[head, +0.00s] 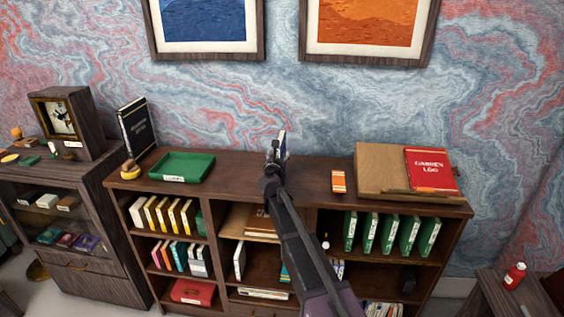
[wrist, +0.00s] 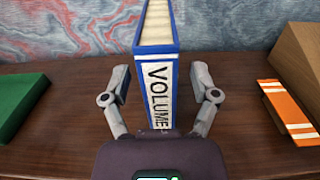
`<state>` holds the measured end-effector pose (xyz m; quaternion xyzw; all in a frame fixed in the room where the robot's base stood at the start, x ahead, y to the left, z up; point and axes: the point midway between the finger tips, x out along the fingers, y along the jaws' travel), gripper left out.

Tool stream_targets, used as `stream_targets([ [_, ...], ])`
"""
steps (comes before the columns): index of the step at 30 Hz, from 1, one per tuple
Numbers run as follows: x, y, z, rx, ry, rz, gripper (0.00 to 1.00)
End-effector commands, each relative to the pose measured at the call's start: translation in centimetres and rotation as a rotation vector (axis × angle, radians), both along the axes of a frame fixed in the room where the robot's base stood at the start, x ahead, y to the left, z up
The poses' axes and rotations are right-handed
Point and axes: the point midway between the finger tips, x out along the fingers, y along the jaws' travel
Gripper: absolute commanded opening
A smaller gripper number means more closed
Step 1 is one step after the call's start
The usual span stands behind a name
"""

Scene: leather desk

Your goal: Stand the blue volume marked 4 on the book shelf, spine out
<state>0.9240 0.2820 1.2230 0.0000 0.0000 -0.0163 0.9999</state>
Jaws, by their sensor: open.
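A blue book with a white spine label reading VOLUME (wrist: 158,85) stands upright on the wooden top of the book shelf (head: 320,180). Its spine faces my gripper and its pages show on top. Any number on it is hidden behind my gripper. In the head view only a sliver of the book (head: 283,143) shows beyond my gripper (head: 272,152). In the wrist view my gripper (wrist: 160,92) is open, with one finger on each side of the book and gaps on both sides. The shelf's compartments hold yellow, green and other books; my arm hides part of the middle and right ones.
A green tray (head: 182,167) lies left on the top, beside a dark upright book (head: 137,130). An orange striped item (head: 338,182) lies to the right, then a wooden board (head: 380,170) with a red book (head: 431,169). A red bottle (head: 515,275) stands at far right.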

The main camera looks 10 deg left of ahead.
Motion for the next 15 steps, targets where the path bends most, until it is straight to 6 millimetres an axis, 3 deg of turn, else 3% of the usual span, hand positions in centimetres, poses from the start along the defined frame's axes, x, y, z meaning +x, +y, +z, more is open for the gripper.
stream_targets([
  [6, 2.5, 0.0, 0.1, 0.0, 0.0, -0.001, 0.77],
  [15, 2.7, -0.1, 0.1, 0.0, 0.0, -0.001, 0.77],
])
